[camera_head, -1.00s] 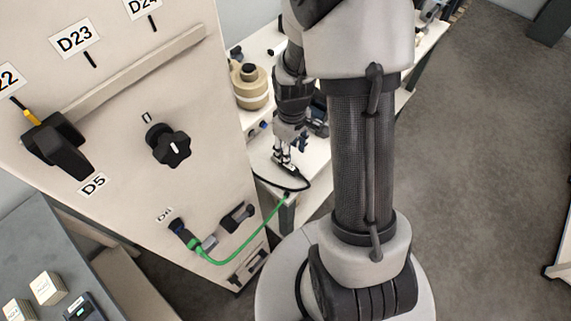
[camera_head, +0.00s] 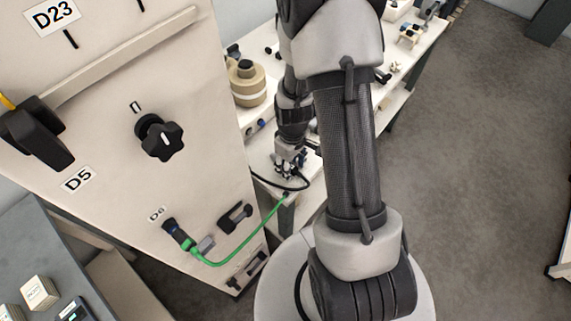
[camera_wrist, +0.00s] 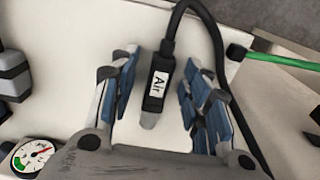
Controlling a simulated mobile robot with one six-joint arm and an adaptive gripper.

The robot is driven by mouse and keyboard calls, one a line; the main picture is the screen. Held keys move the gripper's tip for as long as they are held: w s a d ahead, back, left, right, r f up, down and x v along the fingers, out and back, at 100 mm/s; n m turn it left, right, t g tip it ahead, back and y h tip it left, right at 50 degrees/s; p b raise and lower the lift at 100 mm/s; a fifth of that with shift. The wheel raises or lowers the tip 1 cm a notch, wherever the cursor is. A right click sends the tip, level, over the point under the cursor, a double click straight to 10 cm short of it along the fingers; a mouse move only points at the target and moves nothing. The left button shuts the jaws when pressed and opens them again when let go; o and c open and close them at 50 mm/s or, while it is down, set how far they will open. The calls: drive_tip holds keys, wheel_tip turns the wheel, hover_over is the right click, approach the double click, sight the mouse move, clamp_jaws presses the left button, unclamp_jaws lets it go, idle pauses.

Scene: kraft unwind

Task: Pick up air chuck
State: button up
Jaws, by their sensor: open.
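The air chuck (camera_wrist: 160,85) is a black tool with a white "Air" label and a grey tip, lying on the white bench top (camera_wrist: 60,40). A black hose runs from its far end and loops round to the right. My gripper (camera_wrist: 160,105) is open in the wrist view, with one blue-padded finger on each side of the chuck and gaps between. In the head view my gripper (camera_head: 288,165) is low over the near end of the bench. There the chuck is mostly hidden behind it.
A green hose (camera_head: 235,258) runs from a fitting on the beige panel (camera_head: 105,130) to the bench corner. A tan stacked roll (camera_head: 247,82) stands farther back on the bench. A pressure gauge (camera_wrist: 33,155) and dark parts lie left in the wrist view.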

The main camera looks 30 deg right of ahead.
drive_tip(key=shift+c, duration=0.5)
clamp_jaws()
wheel_tip(320, 180, up, 20)
drive_tip(key=p, duration=0.5)
